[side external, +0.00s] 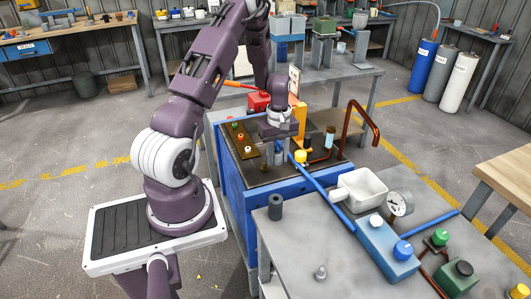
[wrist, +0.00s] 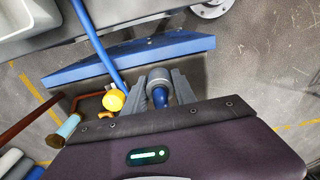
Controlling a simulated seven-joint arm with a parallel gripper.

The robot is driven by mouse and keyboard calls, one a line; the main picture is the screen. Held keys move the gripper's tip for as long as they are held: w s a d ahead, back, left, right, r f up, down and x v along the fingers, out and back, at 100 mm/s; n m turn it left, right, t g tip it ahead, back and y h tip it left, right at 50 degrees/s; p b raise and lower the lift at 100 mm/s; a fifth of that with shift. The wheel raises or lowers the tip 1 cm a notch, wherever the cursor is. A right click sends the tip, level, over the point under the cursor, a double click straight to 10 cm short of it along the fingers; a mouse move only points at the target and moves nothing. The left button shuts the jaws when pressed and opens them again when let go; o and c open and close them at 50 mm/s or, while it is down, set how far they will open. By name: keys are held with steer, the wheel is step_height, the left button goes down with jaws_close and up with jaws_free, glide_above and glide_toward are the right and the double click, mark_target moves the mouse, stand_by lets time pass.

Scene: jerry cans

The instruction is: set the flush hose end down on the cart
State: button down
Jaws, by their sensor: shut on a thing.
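My gripper (side external: 279,148) points down over the dark top of the blue cart (side external: 232,185). In the wrist view, my gripper (wrist: 159,92) is shut on a grey, round piece with a blue part, which looks like the flush hose end (wrist: 159,82). The blue hose (side external: 322,193) runs from near my gripper down to the blue can on the grey table. It also shows in the wrist view (wrist: 93,38), passing behind a finger, so its join to the held piece is hidden. I cannot tell whether the held piece touches the cart top.
A yellow cap (side external: 301,156) is close beside my gripper. A board with coloured knobs (side external: 241,139), a red can (side external: 259,102) and a bent copper pipe (side external: 361,118) stand around the cart top. The grey table (side external: 290,235) in front holds a white tub (side external: 359,190) and a gauge (side external: 399,204).

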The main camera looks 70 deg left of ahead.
steer(key=d, duration=1.4)
steer(key=shift+w+d+f, duration=0.25)
steer(key=shift+w, duration=0.1)
glide_toward(302, 241)
steer(key=shift+a+f, duration=0.1)
steer(key=shift+f, duration=2.8)
steer(key=shift+f, duration=0.6)
steer(key=c, duration=0.9)
jaws_free()
steer(key=shift+w, duration=0.15)
